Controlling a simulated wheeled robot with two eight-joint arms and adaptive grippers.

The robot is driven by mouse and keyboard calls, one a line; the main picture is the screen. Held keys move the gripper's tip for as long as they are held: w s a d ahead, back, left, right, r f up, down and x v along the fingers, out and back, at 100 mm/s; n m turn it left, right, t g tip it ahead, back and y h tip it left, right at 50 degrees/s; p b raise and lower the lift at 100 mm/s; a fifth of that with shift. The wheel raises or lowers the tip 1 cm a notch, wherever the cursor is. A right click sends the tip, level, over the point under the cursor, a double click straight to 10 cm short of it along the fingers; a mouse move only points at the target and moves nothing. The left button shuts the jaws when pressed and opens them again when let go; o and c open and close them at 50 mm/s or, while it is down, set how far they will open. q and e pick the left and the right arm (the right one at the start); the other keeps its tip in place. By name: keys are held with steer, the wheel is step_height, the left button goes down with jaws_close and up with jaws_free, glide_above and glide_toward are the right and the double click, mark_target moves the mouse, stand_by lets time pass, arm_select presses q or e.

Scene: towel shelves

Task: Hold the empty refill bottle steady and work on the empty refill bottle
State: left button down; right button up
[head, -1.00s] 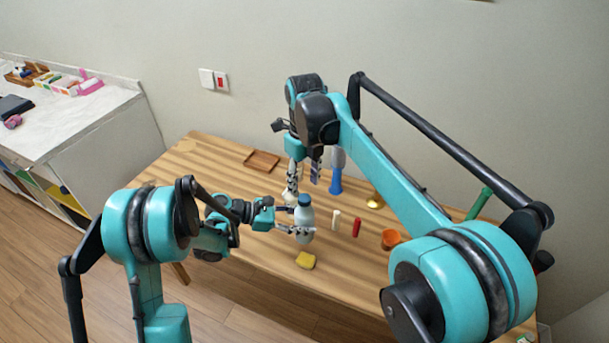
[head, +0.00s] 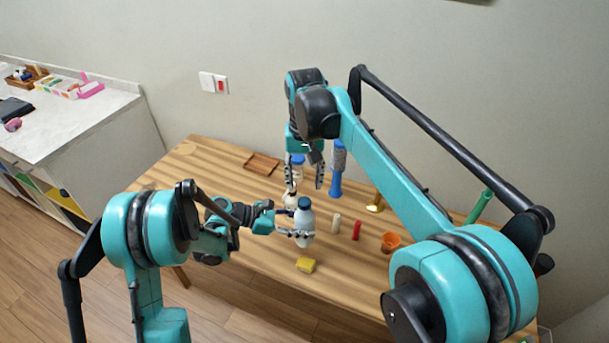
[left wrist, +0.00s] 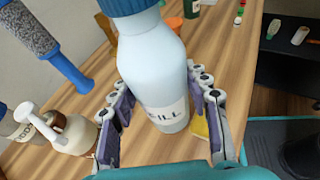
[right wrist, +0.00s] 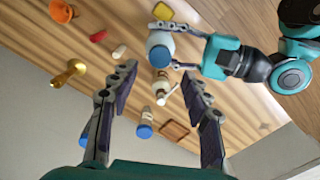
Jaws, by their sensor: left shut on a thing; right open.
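The refill bottle (head: 306,219) is pale with a blue cap (head: 304,203) and stands upright at the table's front. The left wrist view shows its body (left wrist: 153,62) and part of its label, "ILL". My left gripper (head: 303,232) is shut around its lower body, a finger on each side (left wrist: 165,112). My right gripper (head: 306,187) is open and empty, fingers pointing down, behind the bottle in the head view. In the right wrist view the bottle (right wrist: 160,43) is beyond the right gripper's open fingers (right wrist: 158,80), apart from them.
A pump bottle (right wrist: 161,84) stands close to the refill bottle. A blue-handled brush (head: 336,183), a brass item (head: 375,203), white and red sticks (head: 357,230), an orange cup (head: 391,241) and a yellow sponge (head: 306,265) are around. A wooden tray (head: 262,164) lies behind.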

mark_target(304, 201)
steer(key=n, duration=0.5)
steer(key=shift+r, duration=0.2)
steer(key=n, duration=0.4)
steer(key=shift+r+n, duration=0.15)
steer(key=shift+n, duration=0.25)
steer(key=n, duration=0.4)
steer(key=shift+r, duration=0.1)
steer(key=n, duration=0.3)
steer(key=shift+r, duration=0.15)
steer(key=shift+f, duration=4.05)
jaws_close()
